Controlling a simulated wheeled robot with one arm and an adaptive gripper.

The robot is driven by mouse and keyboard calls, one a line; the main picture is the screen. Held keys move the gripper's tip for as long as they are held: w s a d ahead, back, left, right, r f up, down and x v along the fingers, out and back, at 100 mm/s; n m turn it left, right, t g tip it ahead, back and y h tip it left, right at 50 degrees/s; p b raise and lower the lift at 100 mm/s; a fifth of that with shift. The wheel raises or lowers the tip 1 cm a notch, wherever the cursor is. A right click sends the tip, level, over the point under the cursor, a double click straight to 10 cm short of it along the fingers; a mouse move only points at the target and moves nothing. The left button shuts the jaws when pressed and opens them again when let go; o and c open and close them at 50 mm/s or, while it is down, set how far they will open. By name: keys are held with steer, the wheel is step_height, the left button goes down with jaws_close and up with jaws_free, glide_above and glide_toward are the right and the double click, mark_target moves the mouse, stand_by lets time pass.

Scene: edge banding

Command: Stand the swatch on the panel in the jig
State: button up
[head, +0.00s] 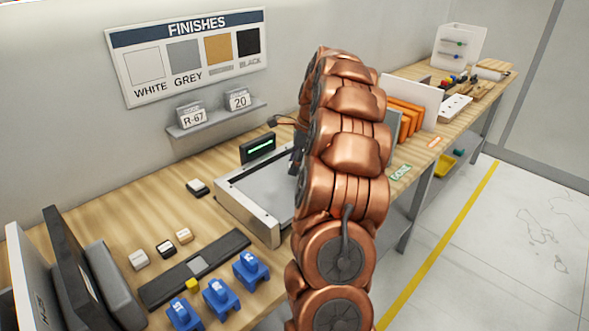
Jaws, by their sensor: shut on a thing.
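The jig (245,217) is a metal-framed tray on the bench, with a grey panel (258,183) lying in it. My copper-coloured arm stands in front of the jig's right side. A dark part of my gripper (297,160) shows at the arm's left edge, above the panel. Its fingertips, and what they are shut on, are hidden behind the arm. I cannot tell which thing is the swatch, and I see none standing on the visible part of the panel.
Behind the jig stands a dark display (258,148) with a green bar. Blue labelled holders (221,299) and a dark strip (222,253) lie at the front left. A black-and-white block (197,187) sits near the wall. Orange pieces (405,118) stand right of my arm.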

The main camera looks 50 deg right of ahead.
steer(key=shift+f+p, duration=0.5)
steer(key=shift+f, duration=0.8)
steer(key=shift+f, duration=0.15)
steer(key=o, duration=0.9)
steer(key=shift+o, duration=0.2)
steer(key=b+v, duration=0.3)
steer(key=v, duration=0.9)
steer(key=shift+w+a, duration=0.1)
steer(key=shift+a, duration=0.05)
